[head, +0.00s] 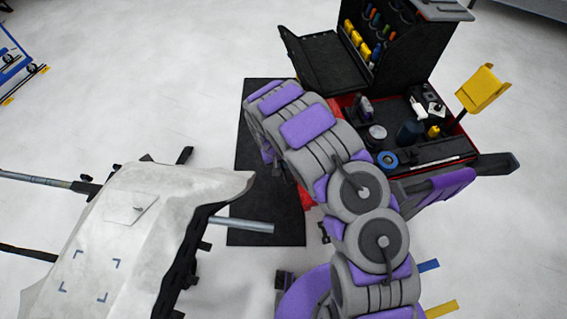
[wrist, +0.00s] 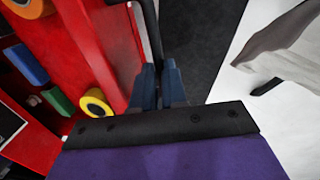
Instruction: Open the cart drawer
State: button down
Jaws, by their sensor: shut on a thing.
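The cart (head: 462,125) is red with a dark top tray and stands at the upper right in the head view. In the wrist view, a red drawer (wrist: 85,35) is pulled out at least partly, and its inside shows at the left. It holds a yellow roll (wrist: 96,103), a green block (wrist: 58,101), a blue block (wrist: 27,65) and an orange roll. A dark bar handle (wrist: 151,30) runs along the drawer front. My gripper (wrist: 158,82) is shut on this handle. My arm hides the gripper and most of the drawer in the head view.
An open black tool case (head: 315,60) stands on the cart, near bottles and tape. A dark mat (head: 262,215) lies on the floor beside it. A white-covered panel on a stand (head: 150,215) is at the left. Pale floor lies open at the upper left.

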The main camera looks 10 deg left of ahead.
jog(key=shift+w+a+r, duration=0.1)
jog(key=shift+w+r, duration=0.05)
jog(key=c, duration=1.2)
grip_release()
jog(key=shift+o, duration=0.2)
jog(key=s+a+r+p, duration=0.1)
jog(key=a+r+p, duration=0.2)
jog(key=r, duration=1.3)
jog(key=shift+r, duration=0.4)
jog(key=shift+s, duration=0.1)
